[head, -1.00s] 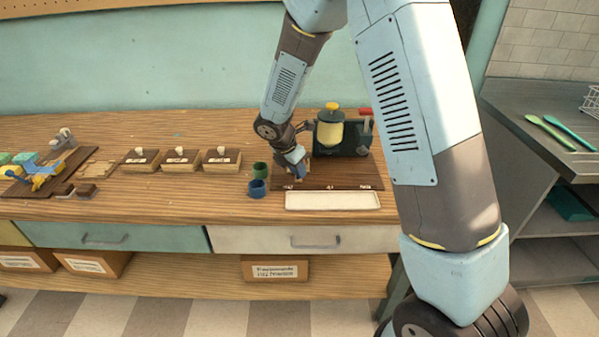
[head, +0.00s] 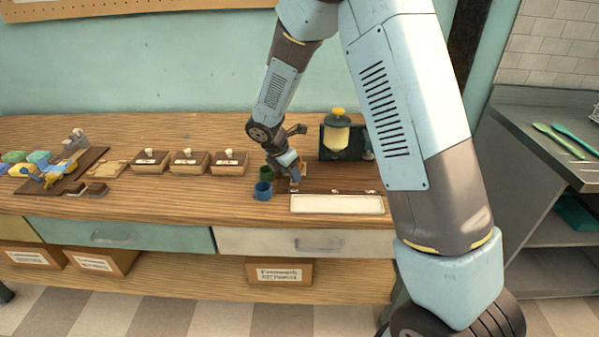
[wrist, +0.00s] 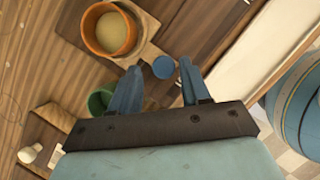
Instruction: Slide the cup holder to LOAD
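The cup holder is a light wooden plate (wrist: 143,50) with an orange cup (wrist: 110,30) of pale contents on it, seen from above in the wrist view. A round blue knob (wrist: 164,67) shows beside the plate. My gripper (wrist: 160,68) is open, its two blue fingers on either side of the knob, with gaps visible. In the head view my gripper (head: 291,178) is low at the left end of the dark board (head: 325,187). It hides most of the holder there. The board's front labels, including LOAD, are too small to read.
A green cup (head: 267,173) and a blue cup (head: 262,190) stand close left of my gripper. A white tray (head: 337,204) lies in front of the board. A dispenser with a yellow container (head: 337,136) stands behind it. Wooden boxes (head: 189,162) are further left.

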